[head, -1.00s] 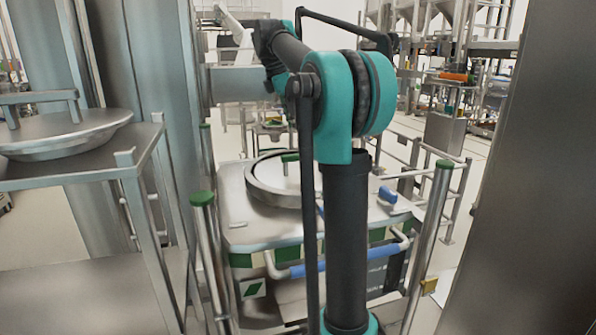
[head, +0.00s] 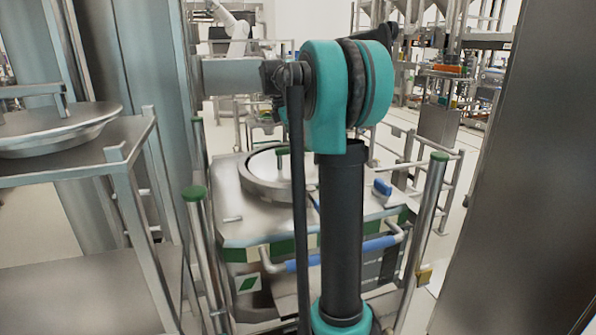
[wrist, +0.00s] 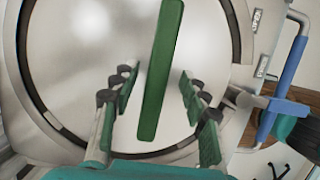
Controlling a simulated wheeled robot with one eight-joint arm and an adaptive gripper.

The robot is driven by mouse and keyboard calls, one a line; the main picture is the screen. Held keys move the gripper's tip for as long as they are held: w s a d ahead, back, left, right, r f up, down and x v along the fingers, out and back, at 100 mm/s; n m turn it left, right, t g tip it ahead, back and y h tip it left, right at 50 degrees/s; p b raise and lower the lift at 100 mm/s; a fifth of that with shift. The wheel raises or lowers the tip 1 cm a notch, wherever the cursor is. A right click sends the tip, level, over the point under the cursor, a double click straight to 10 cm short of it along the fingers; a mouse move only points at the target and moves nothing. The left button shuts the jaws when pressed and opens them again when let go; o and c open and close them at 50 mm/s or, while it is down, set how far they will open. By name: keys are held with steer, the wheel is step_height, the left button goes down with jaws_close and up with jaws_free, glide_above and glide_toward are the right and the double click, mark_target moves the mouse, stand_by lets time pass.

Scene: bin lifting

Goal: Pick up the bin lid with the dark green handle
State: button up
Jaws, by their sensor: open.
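The bin lid (wrist: 80,60) is a round steel disc with a dark green bar handle (wrist: 160,75) across it. In the wrist view my gripper (wrist: 158,88) is open, with one green-padded finger on each side of the handle's near end. The fingers look apart from the handle; the height gap is hard to judge. My arm hides the right part of the lid and my gripper there.
A blue-gripped rail (head: 375,245) runs along the bin's front. Green-capped posts (head: 195,194) stand at both sides. A steel rack with another round lid (head: 60,130) is at left, and a large steel panel (head: 510,180) closes the right side.

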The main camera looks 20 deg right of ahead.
mark_target(301, 166)
steer(key=shift+x, duration=2.35)
steer(key=shift+w+d, duration=0.15)
steer(key=shift+c, duration=0.4)
jaws_close()
